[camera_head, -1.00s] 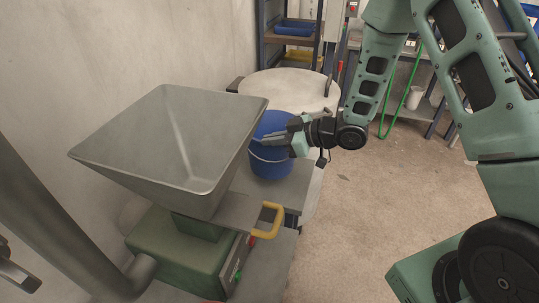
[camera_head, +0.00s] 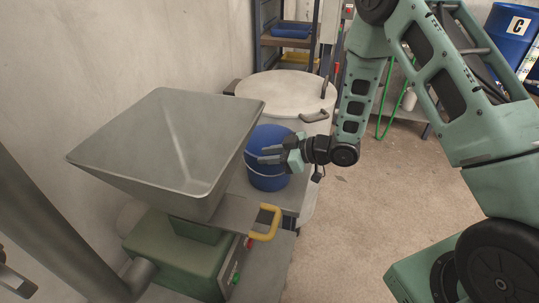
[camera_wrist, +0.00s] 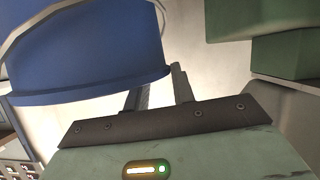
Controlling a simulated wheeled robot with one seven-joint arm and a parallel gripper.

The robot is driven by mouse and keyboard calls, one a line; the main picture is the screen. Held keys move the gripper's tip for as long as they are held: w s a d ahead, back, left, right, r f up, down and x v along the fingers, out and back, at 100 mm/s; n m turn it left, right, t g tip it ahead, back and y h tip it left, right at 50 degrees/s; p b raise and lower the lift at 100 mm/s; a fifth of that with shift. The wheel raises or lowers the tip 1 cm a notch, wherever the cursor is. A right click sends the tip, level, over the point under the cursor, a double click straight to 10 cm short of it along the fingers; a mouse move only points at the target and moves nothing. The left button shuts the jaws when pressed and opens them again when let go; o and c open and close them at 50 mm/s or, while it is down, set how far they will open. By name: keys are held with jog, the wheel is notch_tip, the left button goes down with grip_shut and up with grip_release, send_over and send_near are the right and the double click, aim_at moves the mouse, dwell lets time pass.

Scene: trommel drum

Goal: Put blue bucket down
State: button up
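The blue bucket (camera_head: 268,181) is upright beside the steel hopper, over the grey surface (camera_head: 236,214). I cannot tell whether its base touches that surface. Its thin pale handle hangs across its front. My gripper (camera_head: 267,155) comes in from the right, its fingers across the bucket's near side below the rim. In the wrist view the bucket (camera_wrist: 95,45) fills the upper left. The two fingers (camera_wrist: 161,90) reach its edge with a visible gap between them. The left fingertip is hidden behind the bucket, so its hold on it is unclear.
The steel hopper (camera_head: 165,145) on a green machine (camera_head: 185,258) stands close left. A yellow handle (camera_head: 267,222) sticks out in front. A large pale drum (camera_head: 288,90) is just behind the bucket. Open floor (camera_head: 375,210) lies to the right.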

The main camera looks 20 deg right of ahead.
jog(key=shift+r, duration=0.1)
jog(key=v, duration=1.1)
jog(key=s+a+r+m+g+h, duration=0.2)
jog(key=a+r+h, duration=0.3)
jog(key=a+h, duration=0.25)
jog(key=s+a+r+m+g+h, duration=0.1)
jog(key=s+a+r+g, duration=0.2)
jog(key=s, duration=0.9)
jog(key=s+a+r+m+g+h, duration=0.1)
jog(key=s+a+r+g, duration=0.2)
jog(key=s, duration=0.8)
jog(key=shift+s+a+h, duration=0.2)
jog(key=shift+s+h, duration=0.15)
